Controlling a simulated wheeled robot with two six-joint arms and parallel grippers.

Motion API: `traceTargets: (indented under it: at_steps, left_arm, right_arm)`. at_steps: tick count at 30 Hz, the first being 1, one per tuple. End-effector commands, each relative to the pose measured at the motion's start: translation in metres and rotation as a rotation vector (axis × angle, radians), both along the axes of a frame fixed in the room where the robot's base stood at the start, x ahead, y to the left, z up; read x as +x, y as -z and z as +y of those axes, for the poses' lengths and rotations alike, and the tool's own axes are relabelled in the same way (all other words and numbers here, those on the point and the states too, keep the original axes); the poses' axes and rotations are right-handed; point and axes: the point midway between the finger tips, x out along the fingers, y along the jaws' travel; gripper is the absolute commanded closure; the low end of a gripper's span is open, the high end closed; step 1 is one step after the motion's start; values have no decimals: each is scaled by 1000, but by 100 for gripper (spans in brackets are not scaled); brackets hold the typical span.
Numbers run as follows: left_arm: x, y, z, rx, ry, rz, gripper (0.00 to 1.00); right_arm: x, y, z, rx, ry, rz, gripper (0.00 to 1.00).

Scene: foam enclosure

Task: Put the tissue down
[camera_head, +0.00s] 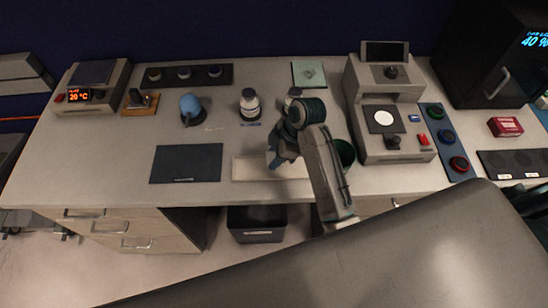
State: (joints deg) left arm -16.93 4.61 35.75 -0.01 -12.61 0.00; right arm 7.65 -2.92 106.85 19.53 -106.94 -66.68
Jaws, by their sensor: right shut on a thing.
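My right gripper (276,160) hangs over the front middle of the bench, at a pale shallow tray (246,169). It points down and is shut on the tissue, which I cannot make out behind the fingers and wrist. I cannot tell whether the gripper touches the tray. My right forearm covers the tray's right end. My left gripper is out of view.
A dark mat (187,163) lies left of the tray. Behind stand a blue rounded item (190,109), a white bottle (249,104) and a pale green pad (309,73). A grey device (388,110) stands right. A dark bin (257,224) is below.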

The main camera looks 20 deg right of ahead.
Motion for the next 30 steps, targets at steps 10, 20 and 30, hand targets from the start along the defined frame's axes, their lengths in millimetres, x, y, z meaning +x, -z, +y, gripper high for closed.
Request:
traceTargets:
  at_steps: [10,20,30]
  left_arm:
    - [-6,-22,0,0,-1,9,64]
    - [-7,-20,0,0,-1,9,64]
    - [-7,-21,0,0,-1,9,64]
  right_arm:
    - [2,35,2,1,0,1,83]
    - [2,37,2,1,0,1,56]
    - [2,35,2,1,0,0,53]
